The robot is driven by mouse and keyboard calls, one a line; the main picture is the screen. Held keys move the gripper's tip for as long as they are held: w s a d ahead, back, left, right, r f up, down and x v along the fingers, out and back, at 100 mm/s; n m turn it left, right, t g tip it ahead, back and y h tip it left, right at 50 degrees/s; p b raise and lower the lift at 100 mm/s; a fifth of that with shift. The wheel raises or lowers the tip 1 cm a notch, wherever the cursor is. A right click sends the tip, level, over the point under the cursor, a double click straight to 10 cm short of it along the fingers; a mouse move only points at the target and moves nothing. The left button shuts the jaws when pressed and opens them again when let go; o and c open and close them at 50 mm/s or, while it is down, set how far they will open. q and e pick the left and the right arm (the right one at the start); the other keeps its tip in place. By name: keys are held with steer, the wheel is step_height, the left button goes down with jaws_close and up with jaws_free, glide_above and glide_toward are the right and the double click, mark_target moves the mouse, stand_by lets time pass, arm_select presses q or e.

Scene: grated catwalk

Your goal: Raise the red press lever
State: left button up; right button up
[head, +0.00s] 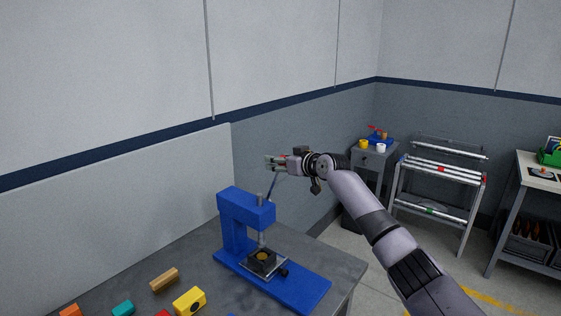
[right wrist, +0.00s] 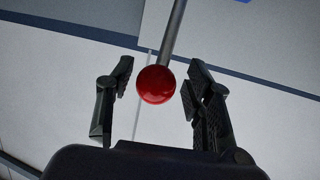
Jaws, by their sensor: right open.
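The blue press (head: 232,230) stands upright on the grey table, with a thin grey lever rod (head: 272,186) rising from its right side. My right gripper (head: 270,163) is at the upper end of that rod. In the right wrist view the lever's red ball knob (right wrist: 156,85) sits between the two open fingers of my right gripper (right wrist: 160,74), with a gap visible on each side. The grey rod (right wrist: 173,35) runs up from the knob. In the head view the knob is mostly hidden by the gripper. My left gripper is not in view.
The grey table (head: 205,262) also holds a wooden block (head: 164,280), a yellow block (head: 189,301) and a teal block (head: 123,308) at the front left. A wall is close behind the press. A cabinet (head: 372,165) and a rack (head: 438,185) stand farther right.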

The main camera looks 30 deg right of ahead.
steer(key=shift+d, duration=0.1)
steer(key=shift+s+d, duration=0.1)
steer(key=shift+s, duration=0.35)
steer(key=v, duration=1.1)
steer(key=shift+s, duration=0.1)
